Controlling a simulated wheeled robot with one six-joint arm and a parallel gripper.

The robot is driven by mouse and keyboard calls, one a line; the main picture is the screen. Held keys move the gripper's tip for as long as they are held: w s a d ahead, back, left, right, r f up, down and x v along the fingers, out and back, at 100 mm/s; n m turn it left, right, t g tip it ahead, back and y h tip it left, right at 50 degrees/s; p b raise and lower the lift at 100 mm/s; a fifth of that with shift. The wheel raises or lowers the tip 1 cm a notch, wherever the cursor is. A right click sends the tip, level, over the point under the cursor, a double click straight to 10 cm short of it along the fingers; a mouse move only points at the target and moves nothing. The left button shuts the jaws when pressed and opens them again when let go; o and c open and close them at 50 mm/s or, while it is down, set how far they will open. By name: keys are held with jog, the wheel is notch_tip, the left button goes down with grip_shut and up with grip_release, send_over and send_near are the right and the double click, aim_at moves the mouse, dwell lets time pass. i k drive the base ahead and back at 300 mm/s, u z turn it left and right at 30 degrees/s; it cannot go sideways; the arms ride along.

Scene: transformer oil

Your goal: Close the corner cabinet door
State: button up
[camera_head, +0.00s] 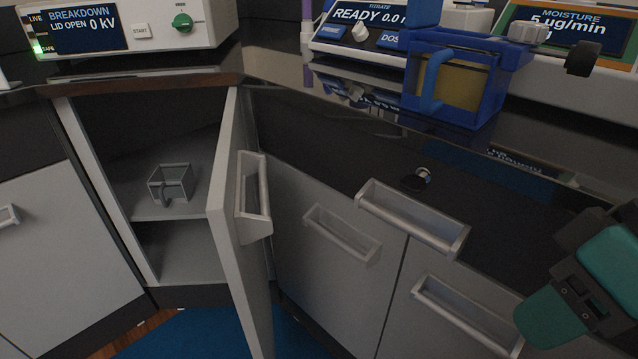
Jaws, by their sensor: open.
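The corner cabinet door (229,200) stands open, swung out to the right and seen nearly edge-on. Its long bar handle (255,195) is on the door's right-hand face. The corner cabinet (68,105) is open to the left of the door, with a shelf (135,212) inside. A small grey square cup with a handle (171,184) stands on that shelf. My gripper (560,310), with teal fingers, is at the lower right, open, well apart from the door. It is partly cut off by the picture's edge.
Right of the door are closed drawer fronts with protruding handles (412,215). A dark counter (350,130) above carries a blue vessel (455,80) and instruments. A breakdown tester (130,27) sits above the cabinet. Blue floor (190,335) shows below the cabinet.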

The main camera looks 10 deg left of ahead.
aim_at(238, 230)
jog(key=z, duration=0.05)
jog(key=k, duration=1)
jog(key=u, duration=0.8)
jog(key=i, duration=0.45)
